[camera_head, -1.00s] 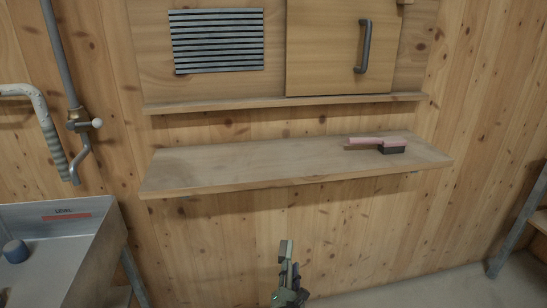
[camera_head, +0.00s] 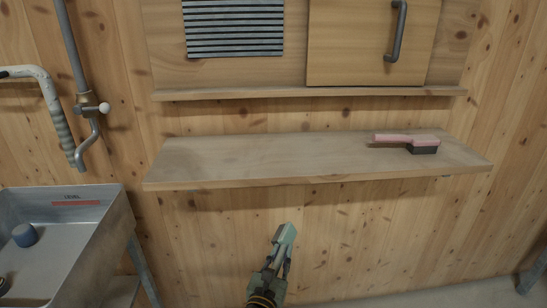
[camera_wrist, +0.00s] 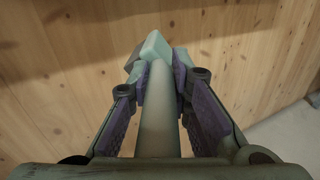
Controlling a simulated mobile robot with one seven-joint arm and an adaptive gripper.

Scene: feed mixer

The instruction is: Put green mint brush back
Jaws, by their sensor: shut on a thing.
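My gripper (camera_head: 279,262) is low in front of the wooden wall, below the shelf and apart from it. It is shut on the green mint brush (camera_head: 285,234). In the wrist view the pale green handle of the brush (camera_wrist: 158,110) runs between the two fingers, with the blockier head beyond the fingertips. The fingers hide part of the brush. The wooden shelf (camera_head: 240,163) spans the wall above the gripper, and its left and middle parts are bare. A pink brush (camera_head: 405,138) with dark bristles lies on the shelf's right part.
A metal sink (camera_head: 98,215) with a blue-grey round object (camera_head: 25,235) stands at the left. A pipe with a tap (camera_head: 90,108) runs down the wall above it. A narrow ledge (camera_head: 310,93), vent grille (camera_head: 235,28) and cabinet door (camera_head: 360,45) are above the shelf.

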